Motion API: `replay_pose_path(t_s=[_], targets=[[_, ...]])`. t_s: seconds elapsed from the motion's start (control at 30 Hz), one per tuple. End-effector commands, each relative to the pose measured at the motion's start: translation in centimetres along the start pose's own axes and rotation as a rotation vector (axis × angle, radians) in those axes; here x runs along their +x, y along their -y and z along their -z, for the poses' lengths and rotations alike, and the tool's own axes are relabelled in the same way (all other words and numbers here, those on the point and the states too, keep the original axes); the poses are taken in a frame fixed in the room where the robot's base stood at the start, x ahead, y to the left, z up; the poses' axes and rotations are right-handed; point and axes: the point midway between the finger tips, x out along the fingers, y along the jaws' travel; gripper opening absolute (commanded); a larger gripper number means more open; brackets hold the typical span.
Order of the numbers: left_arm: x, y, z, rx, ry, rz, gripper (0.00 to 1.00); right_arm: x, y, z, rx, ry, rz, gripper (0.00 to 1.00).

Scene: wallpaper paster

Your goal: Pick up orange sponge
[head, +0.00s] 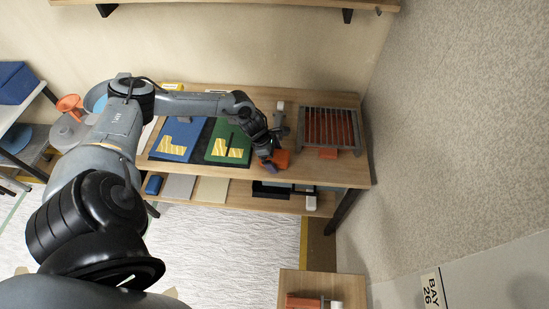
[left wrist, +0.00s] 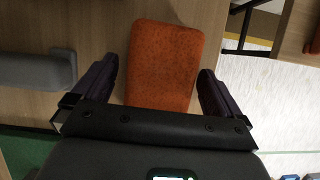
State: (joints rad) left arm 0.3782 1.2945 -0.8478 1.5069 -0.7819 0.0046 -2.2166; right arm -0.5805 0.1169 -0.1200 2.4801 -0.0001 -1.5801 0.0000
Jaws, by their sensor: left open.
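The orange sponge (head: 281,158) lies on the wooden table near its front edge, right of the green board. My left gripper (head: 268,164) is at it, partly covering it in the head view. In the left wrist view the sponge (left wrist: 163,62) is a rounded orange block between the two dark fingers of my left gripper (left wrist: 155,75). The fingers are open, with a gap to the sponge on each side. The sponge's near end is hidden behind the gripper body. My right gripper is not in view.
A grey-handled tool (head: 279,115) stands just behind the sponge. A barred rack (head: 329,112) over an orange-red tray is to the right. Blue (head: 172,151) and green (head: 218,155) boards with yellow patterned pieces lie left. A lower shelf (head: 240,204) runs below the table's front edge.

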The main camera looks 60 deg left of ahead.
Motion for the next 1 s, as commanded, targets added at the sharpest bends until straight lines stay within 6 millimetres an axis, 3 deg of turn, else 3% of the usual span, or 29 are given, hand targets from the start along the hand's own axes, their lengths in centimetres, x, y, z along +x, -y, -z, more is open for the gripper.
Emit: replay_pose_path(t_s=[0.07, 0.4, 0.77, 1.0], targets=[[0.1, 0.0, 0.0, 0.000, 0.000, 0.000, 0.97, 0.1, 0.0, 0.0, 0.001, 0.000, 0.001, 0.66], [0.0, 0.0, 0.0, 0.000, 0.000, 0.000, 0.45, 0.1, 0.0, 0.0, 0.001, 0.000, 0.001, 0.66], [-0.2, 0.0, -0.1, 0.000, 0.000, 0.000, 0.45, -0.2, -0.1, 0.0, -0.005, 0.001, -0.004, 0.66], [-2.4, -0.1, -1.0, 0.003, 0.002, -0.002, 0.45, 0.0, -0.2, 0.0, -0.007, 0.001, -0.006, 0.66]])
